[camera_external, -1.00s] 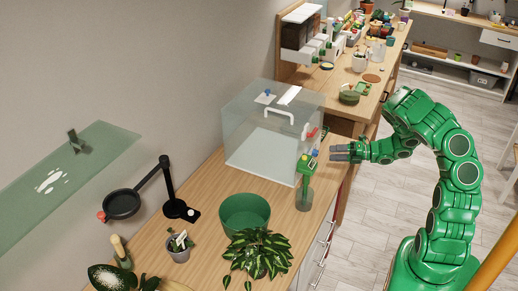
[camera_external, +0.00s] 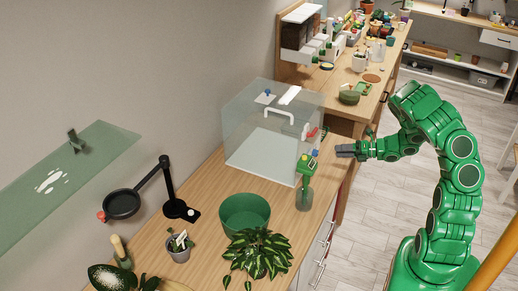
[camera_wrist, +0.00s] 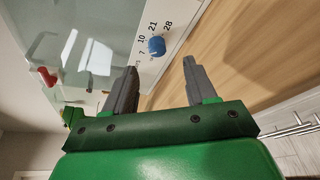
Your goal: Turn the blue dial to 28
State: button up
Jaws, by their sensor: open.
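The blue dial (camera_wrist: 156,46) is in the wrist view, on a white panel (camera_wrist: 176,14) printed with 7, 10, 21 and 28 around it. Its pointer mark is too small to read. My gripper (camera_wrist: 160,66) is open and empty, with the dial beyond the gap between its fingertips and apart from them. In the external view my gripper (camera_external: 342,150) is just right of the clear box (camera_external: 250,125), near the counter's front edge. I cannot make out the dial clearly there.
A red lever (camera_wrist: 47,77) is left of the dial. A green pot (camera_external: 244,213) and a leafy plant (camera_external: 258,255) are on the counter.

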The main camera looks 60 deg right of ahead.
aim_at(315, 153)
jog(key=shift+w+a+r+n+h, duration=0.1)
jog(key=shift+a+r+n+h, duration=0.1)
jog(key=shift+n, duration=0.3)
jog(key=shift+a+r+n+h, duration=0.15)
jog(key=shift+n+h, duration=0.05)
jog(key=shift+n, duration=0.3)
jog(key=shift+a+r+n+g, duration=0.1)
jog(key=shift+a+n+g, duration=0.45)
jog(key=shift+n, duration=0.15)
jog(key=shift+x, duration=3.85)
jog(key=shift+d, duration=0.1)
grip_shut()
